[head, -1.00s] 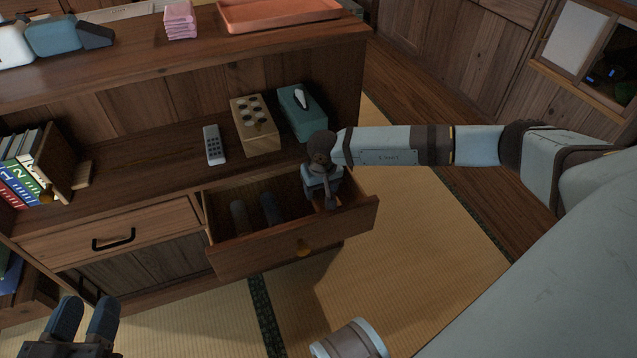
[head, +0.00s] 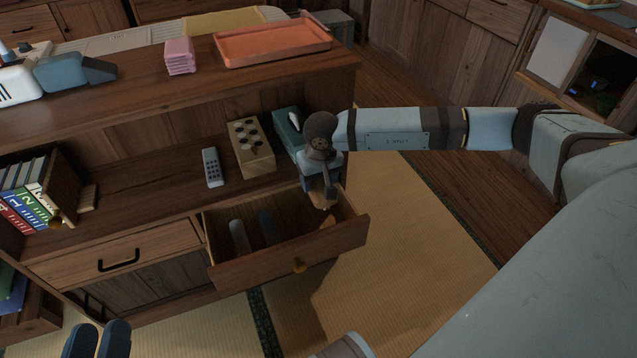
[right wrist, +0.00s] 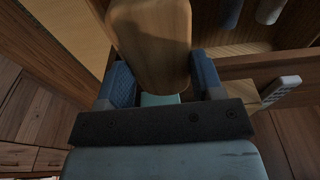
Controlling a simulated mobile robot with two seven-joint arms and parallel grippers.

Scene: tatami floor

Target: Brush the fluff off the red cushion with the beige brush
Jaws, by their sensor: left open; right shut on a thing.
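The beige brush (right wrist: 150,45) is between the two blue fingers of my right gripper (right wrist: 163,85) in the right wrist view. Its flat, rounded, wood-coloured back faces the camera; no bristles show. In the head view my right gripper (head: 320,188) is over the right end of the open drawer (head: 290,258). A small beige part of the brush (head: 321,200) shows below it. My left gripper (head: 97,343) is open and empty at the bottom left, partly cut off by the frame. The red cushion and the fluff are not in view.
Two roller-like things, one grey (head: 238,236) and one dark blue (head: 267,227), lie in the drawer. A remote (head: 211,167), a wooden box with holes (head: 250,148) and a teal tissue box (head: 287,128) stand on the shelf above. An orange tray (head: 272,43) lies on top.

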